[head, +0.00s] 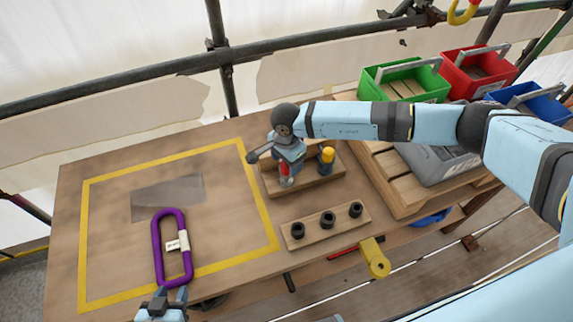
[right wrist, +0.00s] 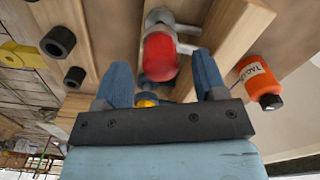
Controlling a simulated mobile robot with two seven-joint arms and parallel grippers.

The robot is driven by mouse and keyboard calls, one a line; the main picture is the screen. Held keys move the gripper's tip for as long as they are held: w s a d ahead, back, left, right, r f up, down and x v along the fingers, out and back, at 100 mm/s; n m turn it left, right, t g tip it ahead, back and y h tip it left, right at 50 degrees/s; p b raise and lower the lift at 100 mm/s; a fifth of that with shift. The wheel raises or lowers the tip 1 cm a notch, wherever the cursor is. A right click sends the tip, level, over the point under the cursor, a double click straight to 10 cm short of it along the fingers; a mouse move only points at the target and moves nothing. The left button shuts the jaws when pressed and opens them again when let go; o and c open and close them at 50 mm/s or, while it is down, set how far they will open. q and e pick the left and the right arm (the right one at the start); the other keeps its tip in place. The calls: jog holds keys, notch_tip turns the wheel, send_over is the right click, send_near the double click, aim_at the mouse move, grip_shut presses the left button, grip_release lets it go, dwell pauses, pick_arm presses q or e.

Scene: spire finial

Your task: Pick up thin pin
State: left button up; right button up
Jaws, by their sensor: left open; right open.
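My right gripper (head: 289,164) is open above the wooden tray (head: 318,187). In the right wrist view its two fingers (right wrist: 163,75) are spread apart. A red-tipped piece with grey metal parts (right wrist: 160,57) shows between and just beyond them. The red piece (head: 284,171) also shows below the gripper in the head view. I cannot tell whether it is the thin pin; no other pin is clearly visible, and the gripper hides part of the tray. My left gripper (head: 164,301) is open at the front edge of the table, near a purple loop (head: 160,256).
A block with three black sockets (head: 312,232) lies in front of the tray. Green (head: 410,83), red and blue bins stand behind right.

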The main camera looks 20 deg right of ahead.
pick_arm(q)
jog(key=shift+a+r, duration=0.1)
jog(key=shift+r, duration=0.2)
pick_arm(e)
jog(key=shift+f, duration=1.05)
jog(key=c, duration=1)
pick_arm(q)
jog(key=shift+f, duration=0.1)
pick_arm(e)
jog(key=shift+r, duration=0.15)
jog(key=shift+c, duration=0.2)
